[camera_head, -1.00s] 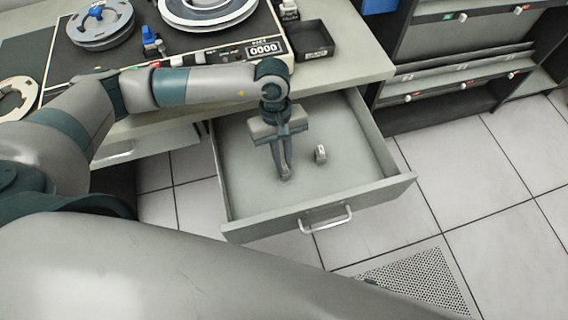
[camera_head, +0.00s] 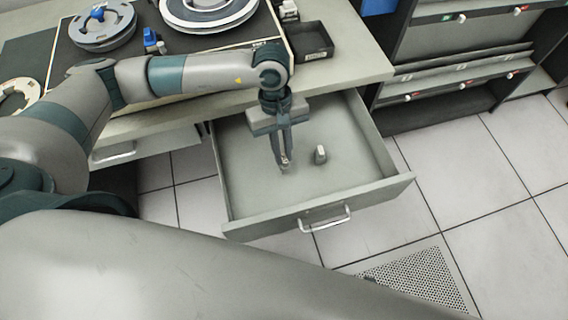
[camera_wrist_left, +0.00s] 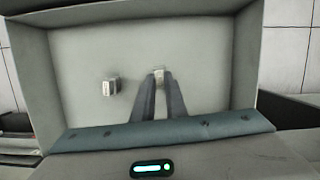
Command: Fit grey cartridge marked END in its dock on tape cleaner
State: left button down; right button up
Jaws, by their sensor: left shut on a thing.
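My left gripper (camera_head: 284,163) points down inside the open drawer, shut on a small grey cartridge (camera_head: 285,161) at its fingertips. In the left wrist view the held cartridge (camera_wrist_left: 160,75) shows between the tips of the left gripper (camera_wrist_left: 161,78). A second small grey cartridge (camera_head: 320,155) stands on the drawer floor to the right; it also shows at the left in the wrist view (camera_wrist_left: 110,87). I cannot read the marking on either. The tape cleaner (camera_head: 282,30) is on the desk behind, partly hidden by my left arm; I cannot make out its dock. The right gripper is not in view.
The drawer (camera_head: 240,190) is pulled out, with walls around the gripper and a handle (camera_head: 325,220) in front. Tape reels (camera_head: 102,27) lie on the desk. A rack (camera_head: 460,60) stands at the right.

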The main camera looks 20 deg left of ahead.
aim_at(283, 155)
pick_arm(q)
jog(key=shift+r, duration=0.65)
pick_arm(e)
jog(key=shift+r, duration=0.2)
